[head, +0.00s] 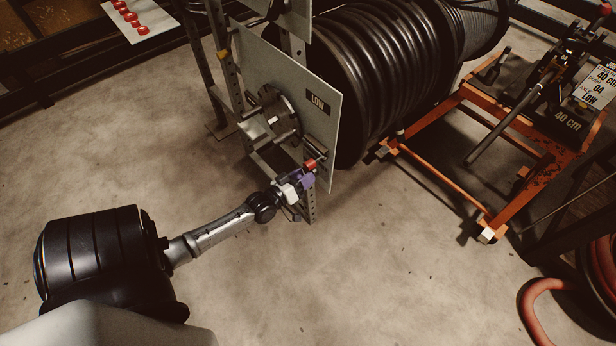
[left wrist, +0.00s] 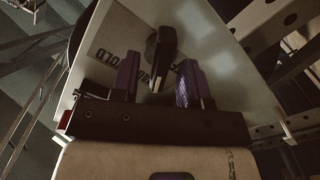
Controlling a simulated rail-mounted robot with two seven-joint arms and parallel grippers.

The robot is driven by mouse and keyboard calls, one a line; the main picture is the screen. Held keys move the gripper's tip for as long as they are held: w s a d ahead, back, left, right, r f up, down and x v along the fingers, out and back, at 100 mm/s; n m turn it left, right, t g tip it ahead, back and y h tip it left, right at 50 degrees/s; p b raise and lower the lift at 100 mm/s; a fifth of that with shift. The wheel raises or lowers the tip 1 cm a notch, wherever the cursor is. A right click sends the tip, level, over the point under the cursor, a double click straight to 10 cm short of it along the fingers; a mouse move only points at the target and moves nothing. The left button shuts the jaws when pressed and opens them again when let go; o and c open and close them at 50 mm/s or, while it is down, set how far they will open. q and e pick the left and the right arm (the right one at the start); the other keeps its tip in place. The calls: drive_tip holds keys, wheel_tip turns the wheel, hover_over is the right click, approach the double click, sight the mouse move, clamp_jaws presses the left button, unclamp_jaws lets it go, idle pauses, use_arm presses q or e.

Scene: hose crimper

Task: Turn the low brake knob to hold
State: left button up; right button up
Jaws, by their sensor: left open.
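The low brake panel is a pale plate (head: 325,120) with a black LOW label (head: 318,102). In the left wrist view, the plate (left wrist: 235,90) carries dark lettering, partly hidden, that seems to include HOLD. A dark knob (left wrist: 163,45) stands out from it. My left gripper (head: 308,172) is at the plate's lower edge. Its two purple fingers are open, one on each side of the knob in the left wrist view (left wrist: 158,66), with gaps showing. I cannot tell how deep the knob sits between them. My right gripper is not in view.
A big black hose reel (head: 385,75) is behind the plate, and a metal hub (head: 275,118) sticks out of its front. A perforated upright (head: 311,205) is beside my gripper. An orange cart (head: 470,200) stands at the right. The floor in front is clear.

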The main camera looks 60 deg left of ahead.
use_arm(q)
drive_tip(key=shift+w+a, duration=0.15)
drive_tip(key=shift+w, duration=0.75)
drive_tip(key=shift+r, duration=0.1)
drive_tip(key=c, duration=0.6)
